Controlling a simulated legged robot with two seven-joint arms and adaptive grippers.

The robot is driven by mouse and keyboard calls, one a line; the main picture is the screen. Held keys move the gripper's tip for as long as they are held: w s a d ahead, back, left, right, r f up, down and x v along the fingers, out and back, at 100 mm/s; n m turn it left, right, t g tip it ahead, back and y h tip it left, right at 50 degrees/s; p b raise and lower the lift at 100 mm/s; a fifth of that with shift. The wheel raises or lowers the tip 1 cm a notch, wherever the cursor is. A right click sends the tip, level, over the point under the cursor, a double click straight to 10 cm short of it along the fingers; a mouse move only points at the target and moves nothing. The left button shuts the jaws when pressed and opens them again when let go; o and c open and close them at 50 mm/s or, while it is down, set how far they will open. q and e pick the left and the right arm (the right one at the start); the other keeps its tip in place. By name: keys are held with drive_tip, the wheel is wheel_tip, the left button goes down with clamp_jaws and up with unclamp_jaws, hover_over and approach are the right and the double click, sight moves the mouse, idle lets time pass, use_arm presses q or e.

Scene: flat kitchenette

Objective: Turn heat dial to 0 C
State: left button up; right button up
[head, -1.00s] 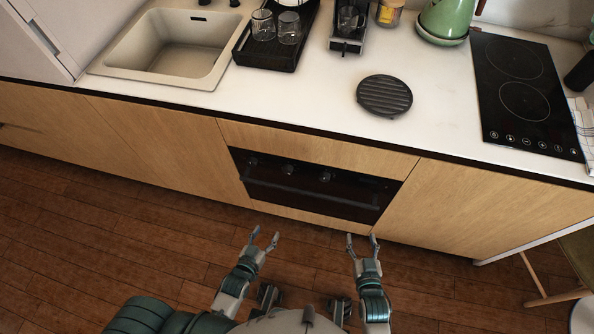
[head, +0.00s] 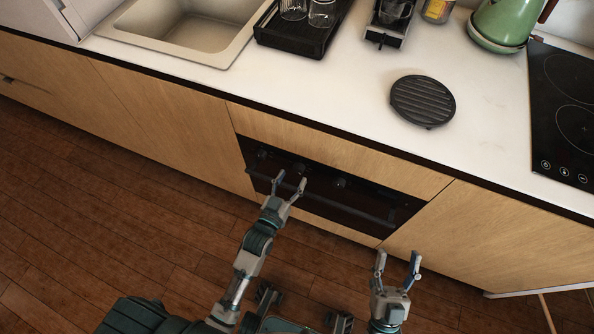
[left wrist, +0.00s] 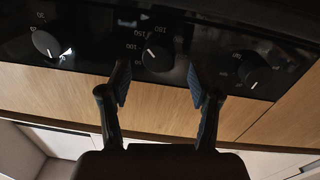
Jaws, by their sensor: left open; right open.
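The oven's dark front panel holds three round black dials. My left gripper (head: 290,181) is open at the oven front, close to the middle dial. In the left wrist view its two fingertips (left wrist: 158,80) stand either side of the middle dial's lower part, and I see no clear contact. My right gripper (head: 398,262) is open and empty, low in front of the cabinet to the right of the oven.
Another dial (left wrist: 46,45) and a third dial (left wrist: 252,70) flank the middle one. The oven handle (head: 335,202) runs below the dials. The white countertop (head: 330,95) overhangs above, with a black round trivet (head: 422,100). The wooden floor (head: 130,230) is clear.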

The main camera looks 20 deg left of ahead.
sight(299, 168)
use_arm(q)
drive_tip(key=shift+w+f, duration=0.1)
drive_tip(key=shift+w, duration=1)
drive_tip(key=shift+w+d, duration=0.1)
drive_tip(key=shift+w, duration=0.1)
drive_tip(key=shift+w+d, duration=0.1)
drive_tip(key=shift+d, duration=0.05)
use_arm(e)
drive_tip(key=shift+s+d+r+t, duration=0.3)
drive_tip(key=shift+s+r+t, duration=0.2)
drive_tip(key=shift+s+t, duration=0.2)
